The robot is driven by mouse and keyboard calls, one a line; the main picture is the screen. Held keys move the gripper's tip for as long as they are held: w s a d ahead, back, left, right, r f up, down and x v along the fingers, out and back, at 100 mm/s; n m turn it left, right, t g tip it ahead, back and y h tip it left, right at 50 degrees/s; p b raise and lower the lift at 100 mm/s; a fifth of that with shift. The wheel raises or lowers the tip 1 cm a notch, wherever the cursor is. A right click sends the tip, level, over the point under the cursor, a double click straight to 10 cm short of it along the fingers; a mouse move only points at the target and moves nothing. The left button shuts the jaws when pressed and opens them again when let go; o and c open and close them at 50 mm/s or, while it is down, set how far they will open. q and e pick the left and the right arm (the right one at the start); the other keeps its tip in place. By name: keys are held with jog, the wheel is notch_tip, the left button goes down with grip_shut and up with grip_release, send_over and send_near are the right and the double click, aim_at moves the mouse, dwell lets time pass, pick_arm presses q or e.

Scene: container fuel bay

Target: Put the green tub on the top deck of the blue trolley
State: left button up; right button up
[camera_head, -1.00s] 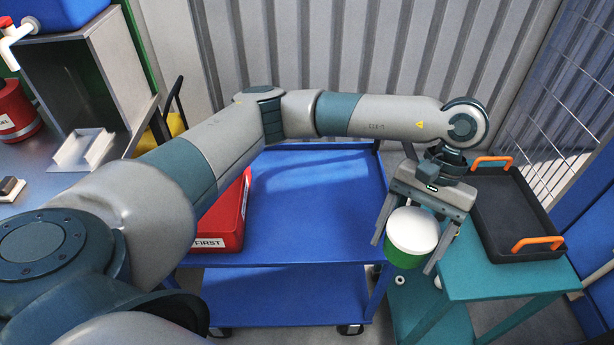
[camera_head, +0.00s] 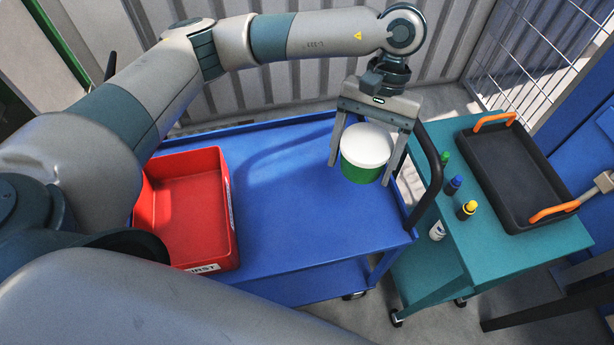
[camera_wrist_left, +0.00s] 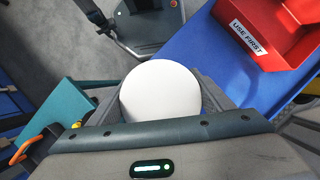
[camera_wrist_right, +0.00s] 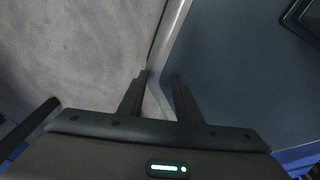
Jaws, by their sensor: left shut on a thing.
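The green tub (camera_head: 362,173) with a white lid hangs upright between the fingers of my left gripper (camera_head: 363,171), which is shut on it. In the head view it shows over the right end of the blue trolley's top deck (camera_head: 285,210), near the dark push handle, and appears held above the deck.
A red bin (camera_head: 190,215) labelled "USE FIRST" takes up the left of the deck; the middle is clear. The dark push handle (camera_head: 431,170) rises at the right end. Beside it, a teal cart (camera_head: 490,248) bears small bottles (camera_head: 467,209) and a black tray (camera_head: 520,205) with orange handles.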

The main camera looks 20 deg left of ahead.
pick_arm(q)
jog(key=shift+r, duration=0.1)
pick_arm(e)
jog(key=shift+s+d, duration=0.1)
jog(key=shift+d, duration=0.1)
